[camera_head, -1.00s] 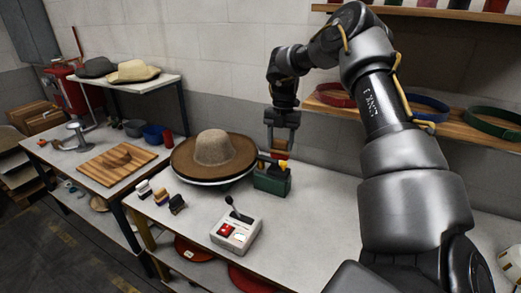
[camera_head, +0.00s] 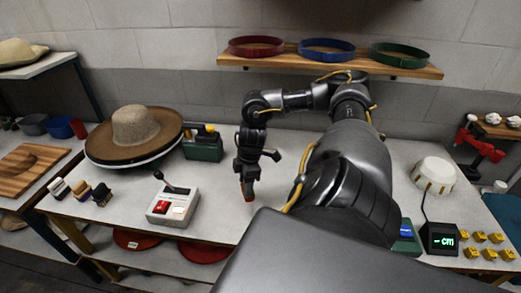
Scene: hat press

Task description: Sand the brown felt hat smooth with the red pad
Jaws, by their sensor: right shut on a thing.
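The brown felt hat (camera_head: 137,127) sits brim down on a round white-edged stand on the left part of the white table. My right gripper (camera_head: 247,187) points down over the middle of the table, to the right of the hat and apart from it. It is shut on the red pad (camera_head: 249,198), of which only a small red part shows below the fingers. A green box (camera_head: 203,148) with a yellow-topped item and a dark item in it stands just right of the hat. My left gripper is not in view.
A control box (camera_head: 173,206) with a lever and red button stands in front of the hat. A white dome (camera_head: 434,174) and a digital display (camera_head: 440,239) are at the right. A shelf (camera_head: 330,67) holds three coloured bands.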

